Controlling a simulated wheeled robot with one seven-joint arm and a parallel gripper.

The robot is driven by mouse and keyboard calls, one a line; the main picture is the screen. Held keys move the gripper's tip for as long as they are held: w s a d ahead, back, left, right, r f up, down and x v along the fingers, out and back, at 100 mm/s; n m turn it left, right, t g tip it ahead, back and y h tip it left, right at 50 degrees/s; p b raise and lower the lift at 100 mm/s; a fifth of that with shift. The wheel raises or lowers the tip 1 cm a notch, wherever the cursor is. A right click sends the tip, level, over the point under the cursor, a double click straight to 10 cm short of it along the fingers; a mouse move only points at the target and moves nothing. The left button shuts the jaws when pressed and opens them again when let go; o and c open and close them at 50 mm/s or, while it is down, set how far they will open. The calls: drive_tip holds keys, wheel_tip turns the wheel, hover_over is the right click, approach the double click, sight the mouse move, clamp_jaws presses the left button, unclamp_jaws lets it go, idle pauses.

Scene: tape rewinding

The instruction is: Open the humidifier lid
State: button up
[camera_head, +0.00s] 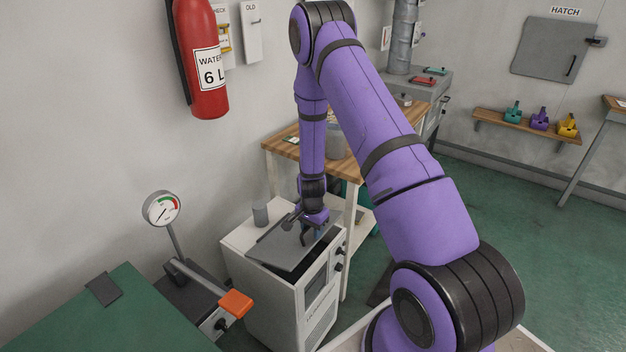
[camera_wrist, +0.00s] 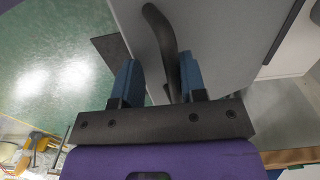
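The humidifier (camera_head: 283,300) is a white box with dark knobs and a panel on its front. Its flat grey lid (camera_head: 285,253) lies over the top, slightly tilted, with a dark gap along its edges. In the wrist view the lid (camera_wrist: 215,35) fills the upper middle, and its dark curved handle (camera_wrist: 161,30) runs down between my blue fingers. My gripper (camera_head: 308,232) is over the lid. In the wrist view my gripper (camera_wrist: 160,75) is open, with a finger on each side of the handle and space at the left finger. Whether the right finger touches the handle I cannot tell.
A grey cup (camera_head: 261,213) stands on the humidifier's back corner. A gauge (camera_head: 162,209) and an orange-ended lever (camera_head: 236,303) are at its left, beside a green bench (camera_head: 90,315). A wooden table (camera_head: 355,166) stands behind. A red extinguisher (camera_head: 202,60) hangs on the wall.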

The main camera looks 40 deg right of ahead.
drive_tip(key=shift+s+d+f+t+y, duration=0.15)
drive_tip(key=shift+s+f+t, duration=0.2)
drive_tip(key=shift+f, duration=0.25)
drive_tip(key=shift+s+d+f+t+y, duration=0.1)
drive_tip(key=shift+s+f+t, duration=0.15)
drive_tip(key=shift+f, duration=0.4)
drive_tip(key=shift+s+d+f+t+y, duration=0.15)
drive_tip(key=shift+s+f+t, duration=0.1)
drive_tip(key=shift+f+t, duration=0.25)
wheel_tip(320, 180, up, 26)
drive_tip(key=s+a+n, duration=0.1)
drive_tip(key=a+n, duration=0.1)
drive_tip(key=n, duration=0.1)
drive_tip(key=shift+s+a+f+n+t+h, duration=0.2)
drive_tip(key=shift+a+n+t+h, duration=0.1)
drive_tip(key=shift+a+n, duration=0.1)
